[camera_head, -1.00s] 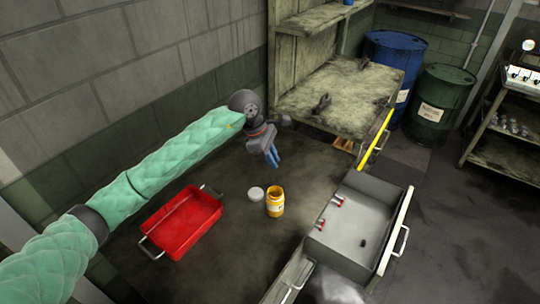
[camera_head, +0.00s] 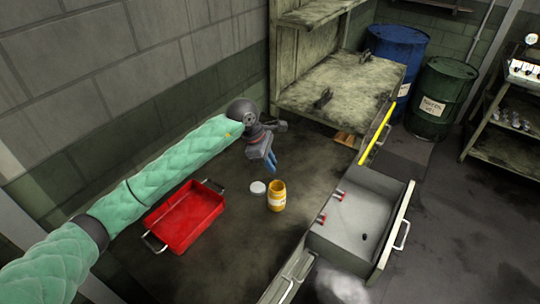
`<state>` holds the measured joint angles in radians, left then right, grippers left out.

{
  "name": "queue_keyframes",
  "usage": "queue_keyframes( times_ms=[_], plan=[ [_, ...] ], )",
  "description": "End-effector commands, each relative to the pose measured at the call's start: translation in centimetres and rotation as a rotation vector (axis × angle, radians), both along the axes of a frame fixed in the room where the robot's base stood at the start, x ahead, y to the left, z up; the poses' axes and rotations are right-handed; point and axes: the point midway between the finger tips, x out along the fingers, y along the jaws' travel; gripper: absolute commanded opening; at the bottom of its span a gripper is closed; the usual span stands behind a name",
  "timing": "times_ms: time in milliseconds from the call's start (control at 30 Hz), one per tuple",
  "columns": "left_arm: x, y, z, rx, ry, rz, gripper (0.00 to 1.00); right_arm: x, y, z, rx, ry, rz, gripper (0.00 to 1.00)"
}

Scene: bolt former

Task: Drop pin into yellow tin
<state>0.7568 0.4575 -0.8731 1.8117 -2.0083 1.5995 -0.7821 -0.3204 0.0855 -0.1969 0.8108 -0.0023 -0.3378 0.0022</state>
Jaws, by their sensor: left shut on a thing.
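The yellow tin (camera_head: 277,196) stands upright and open on the dark table top. A round pale lid (camera_head: 258,187) lies just left of it. My left gripper (camera_head: 271,167) hangs above and slightly left of the tin, with its blue fingers pointing down. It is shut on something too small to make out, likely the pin. The gripper is apart from the tin. My right gripper is not in view.
A red tray (camera_head: 186,217) with handles lies left of the tin. A grey open drawer or box (camera_head: 345,228) with small red-tipped parts and a dark piece is at right. A workbench (camera_head: 345,88) and blue drum (camera_head: 401,52) stand behind.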

Motion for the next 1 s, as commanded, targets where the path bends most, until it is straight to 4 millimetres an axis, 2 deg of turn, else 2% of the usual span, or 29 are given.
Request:
queue_keyframes(
  times_ms=[100,300,633,667,767,800,1000],
  plan=[
    [0.0,0.0,-1.2,0.0,0.003,0.0,0.0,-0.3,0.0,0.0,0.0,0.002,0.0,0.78],
    [0.0,0.1,-2.3,0.001,0.001,0.001,0.0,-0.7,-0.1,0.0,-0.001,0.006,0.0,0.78],
    [0.0,0.1,-2.5,0.0,0.001,0.0,0.0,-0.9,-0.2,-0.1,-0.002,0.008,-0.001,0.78],
    [0.0,0.1,-2.5,0.0,0.001,0.0,0.17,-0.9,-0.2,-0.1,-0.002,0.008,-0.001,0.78],
    [0.0,0.1,-2.5,0.0,0.001,0.0,0.37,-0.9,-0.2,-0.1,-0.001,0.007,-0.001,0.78],
    [0.0,0.1,-2.5,0.0,0.001,0.0,0.41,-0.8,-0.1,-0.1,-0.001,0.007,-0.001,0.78],
    [0.0,0.1,-2.5,0.001,0.001,0.0,0.41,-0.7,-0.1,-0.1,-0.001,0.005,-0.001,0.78]
  ],
)
